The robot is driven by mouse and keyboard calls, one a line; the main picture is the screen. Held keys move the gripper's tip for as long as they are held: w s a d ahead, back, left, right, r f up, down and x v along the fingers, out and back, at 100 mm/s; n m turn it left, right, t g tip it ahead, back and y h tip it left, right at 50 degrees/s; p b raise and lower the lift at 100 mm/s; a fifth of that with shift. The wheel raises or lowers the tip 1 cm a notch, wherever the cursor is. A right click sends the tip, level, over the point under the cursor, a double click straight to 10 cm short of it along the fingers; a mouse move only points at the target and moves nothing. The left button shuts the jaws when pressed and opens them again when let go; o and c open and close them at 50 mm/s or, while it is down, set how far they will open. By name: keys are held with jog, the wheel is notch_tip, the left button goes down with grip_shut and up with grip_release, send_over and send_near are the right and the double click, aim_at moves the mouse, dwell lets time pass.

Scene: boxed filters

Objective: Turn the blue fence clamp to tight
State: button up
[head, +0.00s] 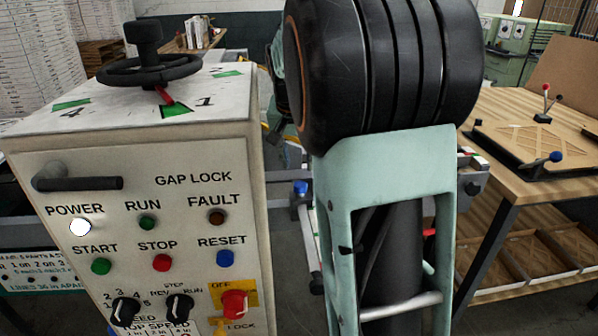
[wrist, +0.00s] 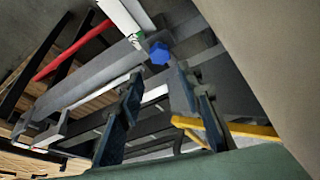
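The blue fence clamp knob (wrist: 160,53) shows in the wrist view as a lobed blue knob beside grey metal rails. In the head view a small blue knob (head: 300,187), apparently the same one, sits on the grey rails between the cabinet and my arm. My gripper (wrist: 158,78) is open in the wrist view, its two dark fingers apart with nothing between them. The knob lies just beyond the fingertips, near the line between them, and does not look touched. In the head view my arm hides the gripper. I cannot read the clamp's tight marking.
A control cabinet (head: 150,165) with a handwheel (head: 148,68) on top stands close on the left. In the wrist view a yellow bar (wrist: 245,130) lies beside the right finger, and a red bar (wrist: 72,50) is upper left.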

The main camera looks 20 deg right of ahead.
aim_at(301, 184)
jog(key=shift+v, duration=0.95)
jog(key=shift+o, duration=0.4)
jog(key=shift+o, duration=1.2)
jog(key=shift+d+f, duration=0.1)
jog(key=d+f+n+b, duration=0.1)
jog(key=b, duration=0.2)
jog(key=shift+f+y, duration=0.1)
jog(key=shift+y, duration=0.2)
jog(key=w+f+n+b, duration=0.1)
jog(key=f+b, duration=0.1)
jog(key=f, duration=0.1)
jog(key=w+d+f+n+y+b, duration=0.1)
jog(key=f+n+b, duration=0.1)
jog(key=f, duration=0.1)
jog(key=w+f+n+b, duration=0.2)
jog(key=f, duration=0.1)
jog(key=shift+d+f+t+y, duration=0.3)
jog(key=shift+d+f+t, duration=0.05)
jog(key=shift+f+t, duration=0.05)
